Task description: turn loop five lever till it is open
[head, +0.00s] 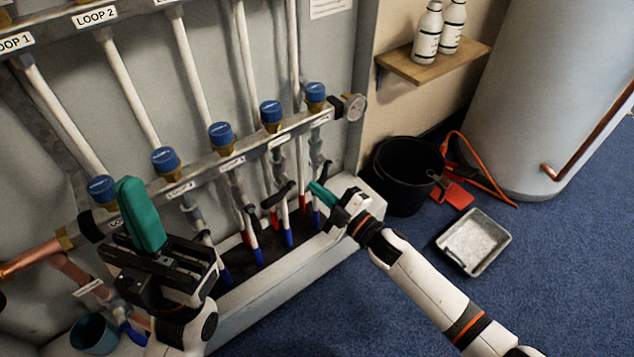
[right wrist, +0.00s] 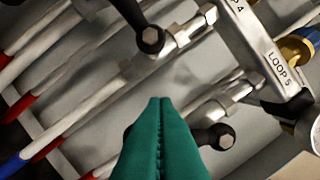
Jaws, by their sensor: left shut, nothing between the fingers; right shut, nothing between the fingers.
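The LOOP 5 label (right wrist: 285,72) is on the metal rail in the right wrist view. Below it, the black loop five lever (right wrist: 215,137) has its hub right of my fingers. The lever runs left behind them, so its middle is hidden. In the head view the lever (head: 324,169) is a small dark shape just above my right fingertips. My right gripper (head: 316,190) is shut and empty, its teal fingers (right wrist: 160,140) overlapping the lever in view; I cannot tell whether they touch. My left gripper (head: 140,205) is shut and empty, in front of the manifold's left part.
The loop four lever (right wrist: 150,40) is close by at the upper left in the right wrist view. Several blue caps (head: 271,111) line the rail, with a gauge (head: 355,107) at its end. A black bucket (head: 405,180) and grey tray (head: 474,242) stand on the floor at right.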

